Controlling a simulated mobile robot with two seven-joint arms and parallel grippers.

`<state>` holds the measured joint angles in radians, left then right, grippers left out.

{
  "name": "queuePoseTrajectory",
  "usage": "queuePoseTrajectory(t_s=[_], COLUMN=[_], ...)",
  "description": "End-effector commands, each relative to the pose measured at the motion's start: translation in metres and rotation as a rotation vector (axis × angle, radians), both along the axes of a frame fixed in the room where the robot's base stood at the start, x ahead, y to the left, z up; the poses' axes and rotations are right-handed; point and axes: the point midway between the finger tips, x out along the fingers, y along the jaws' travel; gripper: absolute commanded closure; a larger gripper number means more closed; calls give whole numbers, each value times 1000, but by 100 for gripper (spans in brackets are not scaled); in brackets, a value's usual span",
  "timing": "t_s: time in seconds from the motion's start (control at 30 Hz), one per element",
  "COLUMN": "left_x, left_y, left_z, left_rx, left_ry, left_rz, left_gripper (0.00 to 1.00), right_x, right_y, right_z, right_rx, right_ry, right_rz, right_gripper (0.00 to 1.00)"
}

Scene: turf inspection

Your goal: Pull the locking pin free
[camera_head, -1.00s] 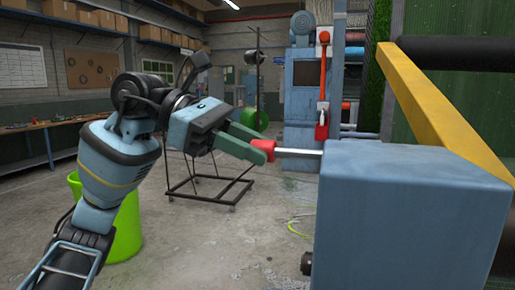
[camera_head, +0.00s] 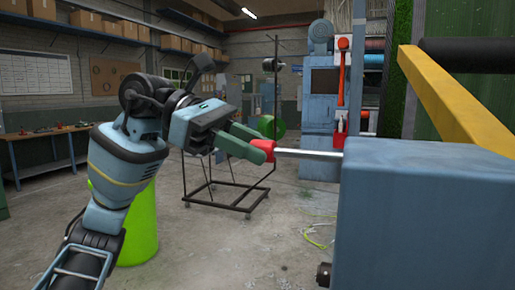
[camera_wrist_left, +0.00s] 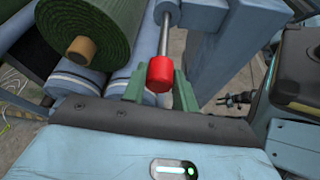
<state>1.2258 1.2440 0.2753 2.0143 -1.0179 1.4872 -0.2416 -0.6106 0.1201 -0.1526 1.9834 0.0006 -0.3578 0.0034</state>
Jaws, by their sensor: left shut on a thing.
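The locking pin is a silver rod (camera_head: 310,154) with a red handle (camera_head: 268,150). My left gripper (camera_head: 262,148) has its green fingers closed on the red handle. In the left wrist view the red handle (camera_wrist_left: 160,74) sits between the two green fingers (camera_wrist_left: 158,88), and the rod runs up from it to a blue cylindrical fitting. In the head view the rod reaches the left edge of a blue housing (camera_head: 425,215). Whether its far end is still inside is hidden.
A yellow bar (camera_head: 455,105) slants above the housing. A green turf roll (camera_wrist_left: 85,35) lies beside the pin in the wrist view. A lime bin (camera_head: 138,225) stands behind my left arm. A black wheeled stand (camera_head: 230,195) is on the floor behind the gripper.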

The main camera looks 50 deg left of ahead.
Motion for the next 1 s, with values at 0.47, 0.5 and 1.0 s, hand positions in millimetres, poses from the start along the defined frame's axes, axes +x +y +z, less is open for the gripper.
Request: queuePoseTrajectory(t_s=[0.47, 0.5, 1.0], left_x=[-6, -7, -11], left_y=[11, 12, 17], left_z=[0, 0, 1], left_rx=[-1, 0, 0], left_ry=[-3, -2, -4], left_rz=[1, 1, 0], left_gripper=[94, 94, 94], right_x=[-5, -6, -8], right_y=[0, 1, 3], right_z=[-8, -9, -11], right_rx=[1, 1, 6], right_ry=[13, 15, 20], right_rz=[-2, -3, -10], right_gripper=[64, 64, 64])
